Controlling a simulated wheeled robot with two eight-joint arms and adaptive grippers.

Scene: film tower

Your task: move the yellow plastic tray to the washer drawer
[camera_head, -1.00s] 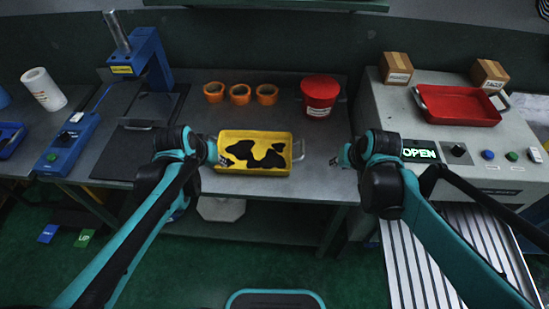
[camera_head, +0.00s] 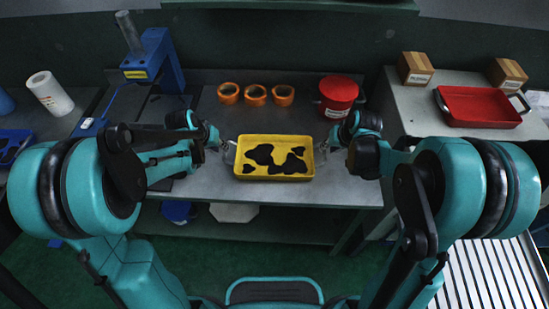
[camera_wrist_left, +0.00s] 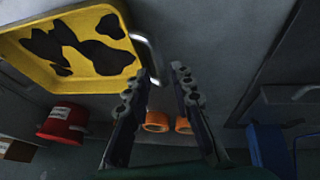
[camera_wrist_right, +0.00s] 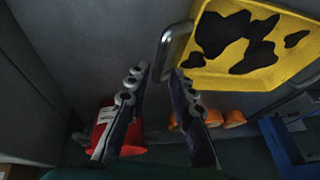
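The yellow plastic tray (camera_head: 243,150), with black patches inside, lies flat on the grey workbench (camera_head: 345,190), a metal handle at each end. It also shows in the left wrist view (camera_wrist_left: 100,78) and the right wrist view (camera_wrist_right: 275,80). My left gripper (camera_head: 222,150) is open at the tray's left handle (camera_wrist_left: 148,58). My right gripper (camera_head: 331,150) is open at its right handle (camera_wrist_right: 172,50). Both handles appear close to the fingertips; I cannot tell whether they touch. A ribbed metal surface (camera_head: 487,285), possibly the washer drawer, shows at lower right, partly hidden by my right arm.
Several orange rings (camera_head: 255,94) and a red bucket (camera_head: 338,95) stand behind the tray. A blue press (camera_head: 155,62) and a white roll (camera_head: 48,91) are at the left. A red tray (camera_head: 475,106) and two cardboard boxes (camera_head: 414,68) sit on the machine at the right.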

